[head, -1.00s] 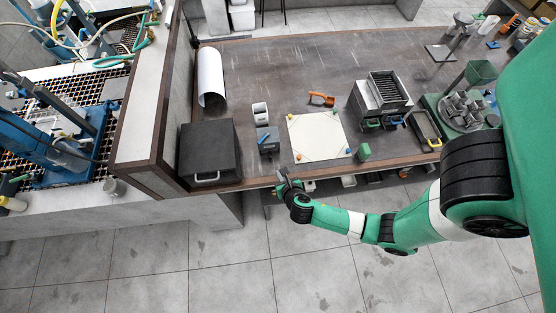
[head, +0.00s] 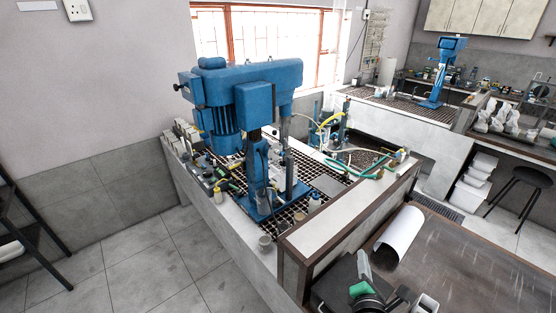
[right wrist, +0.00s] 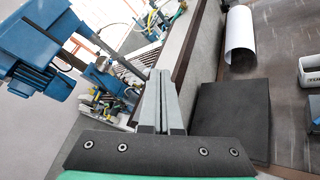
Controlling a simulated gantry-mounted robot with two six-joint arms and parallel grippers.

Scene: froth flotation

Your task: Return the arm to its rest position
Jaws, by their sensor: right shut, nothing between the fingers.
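My right gripper (head: 362,262) shows at the bottom of the head view, with its green and black wrist below it. In the right wrist view its two grey fingers (right wrist: 163,90) are pressed together with nothing between them. It is in the air near the dark box (right wrist: 235,115) and the white-topped partition, touching neither as far as I can see. My left gripper is not in view.
The blue flotation machine (head: 265,105) stands on the grated bench left of the partition (head: 345,230). A white paper roll (head: 398,236) lies on the brown table (head: 470,265). A black stool (head: 530,178) stands at the right.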

